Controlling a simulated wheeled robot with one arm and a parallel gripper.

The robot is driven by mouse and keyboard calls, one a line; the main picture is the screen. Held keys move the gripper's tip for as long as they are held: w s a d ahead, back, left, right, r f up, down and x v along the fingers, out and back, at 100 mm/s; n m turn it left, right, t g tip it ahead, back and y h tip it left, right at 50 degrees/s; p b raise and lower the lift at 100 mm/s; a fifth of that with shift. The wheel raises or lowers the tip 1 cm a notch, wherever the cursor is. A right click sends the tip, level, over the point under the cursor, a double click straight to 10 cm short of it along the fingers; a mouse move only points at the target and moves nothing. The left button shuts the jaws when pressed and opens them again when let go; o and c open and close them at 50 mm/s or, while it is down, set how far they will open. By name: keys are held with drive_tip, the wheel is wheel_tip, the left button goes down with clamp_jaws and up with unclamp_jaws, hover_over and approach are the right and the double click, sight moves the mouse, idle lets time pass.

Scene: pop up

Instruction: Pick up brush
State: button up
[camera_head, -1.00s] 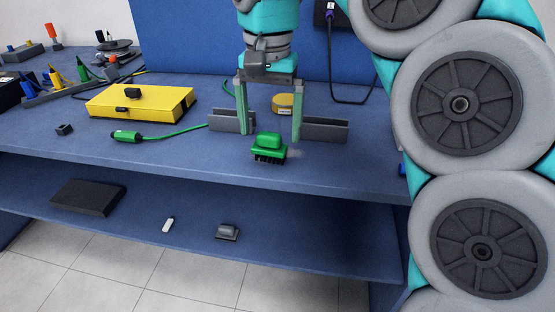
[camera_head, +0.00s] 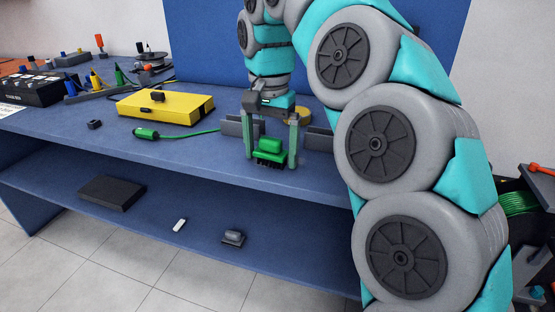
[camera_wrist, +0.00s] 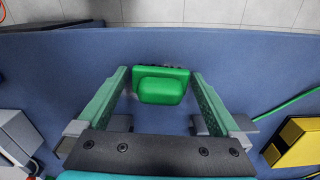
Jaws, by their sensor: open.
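The brush (camera_head: 269,152) is a green block with a raised green grip and dark bristles underneath. It sits on the blue tabletop near its front edge. My gripper (camera_head: 270,155) is open, with its two green fingers down on either side of the brush. In the wrist view the brush (camera_wrist: 161,85) lies between the tips of my gripper (camera_wrist: 160,80), with a narrow gap on each side. The fingers do not appear to press on it.
Grey blocks (camera_head: 318,139) stand behind the gripper. A yellow box (camera_head: 165,106) and a green cable connector (camera_head: 147,133) lie to the left. A lower shelf (camera_head: 150,215) holds a black box (camera_head: 112,193) and a small grey object (camera_head: 233,238). Bare tabletop lies left of the brush.

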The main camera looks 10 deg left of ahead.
drive_tip(key=shift+c, duration=0.2)
drive_tip(key=c, duration=1.2)
drive_tip(key=shift+r, duration=0.15)
